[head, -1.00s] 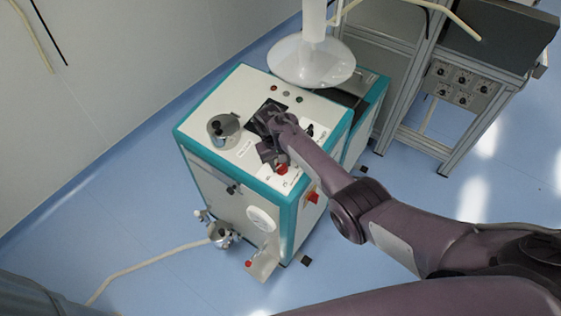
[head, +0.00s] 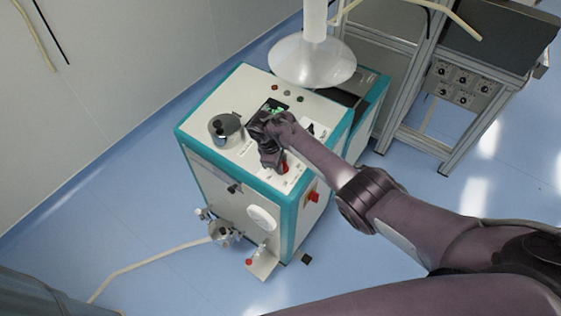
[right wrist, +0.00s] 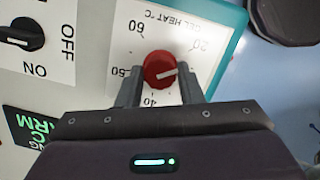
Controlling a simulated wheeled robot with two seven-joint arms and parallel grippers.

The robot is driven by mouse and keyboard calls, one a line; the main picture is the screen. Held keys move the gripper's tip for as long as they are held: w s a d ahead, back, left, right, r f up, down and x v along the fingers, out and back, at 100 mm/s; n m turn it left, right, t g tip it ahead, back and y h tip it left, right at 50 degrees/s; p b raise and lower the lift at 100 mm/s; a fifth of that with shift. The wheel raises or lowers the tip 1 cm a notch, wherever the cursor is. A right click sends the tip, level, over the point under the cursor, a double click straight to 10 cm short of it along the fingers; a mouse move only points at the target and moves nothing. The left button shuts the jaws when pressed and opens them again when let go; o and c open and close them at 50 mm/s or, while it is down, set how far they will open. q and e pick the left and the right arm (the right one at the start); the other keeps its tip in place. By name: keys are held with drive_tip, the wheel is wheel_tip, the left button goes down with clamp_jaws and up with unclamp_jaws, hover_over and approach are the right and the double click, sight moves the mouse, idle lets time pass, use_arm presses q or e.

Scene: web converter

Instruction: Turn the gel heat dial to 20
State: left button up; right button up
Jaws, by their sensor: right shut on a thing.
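The gel heat dial (right wrist: 160,70) is a round red knob with a white pointer line, on a white scale plate (right wrist: 148,24) with upside-down lettering. The pointer aims right, toward the right-hand finger. Marks 60, 20, 50 and 40 show around the knob; the part of the scale behind the right-hand finger is hidden. My right gripper (right wrist: 160,86) is shut on the dial, one finger on each side. In the head view the dial (head: 284,168) is partly covered by my right gripper (head: 276,164). My left gripper is not in view.
The dial sits near the corner of the teal-edged white machine (head: 198,128). Next to it are a black OFF/ON switch (right wrist: 22,34) and a green-lit display (right wrist: 32,127). A metal pot (head: 226,129) and a white hood (head: 311,62) stand close by.

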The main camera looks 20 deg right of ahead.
drive_tip(key=shift+n, duration=0.9)
drive_tip(key=o, duration=1)
drive_tip(key=shift+c, duration=0.2)
drive_tip(key=v, duration=0.8)
drive_tip(key=shift+s+f, duration=0.1)
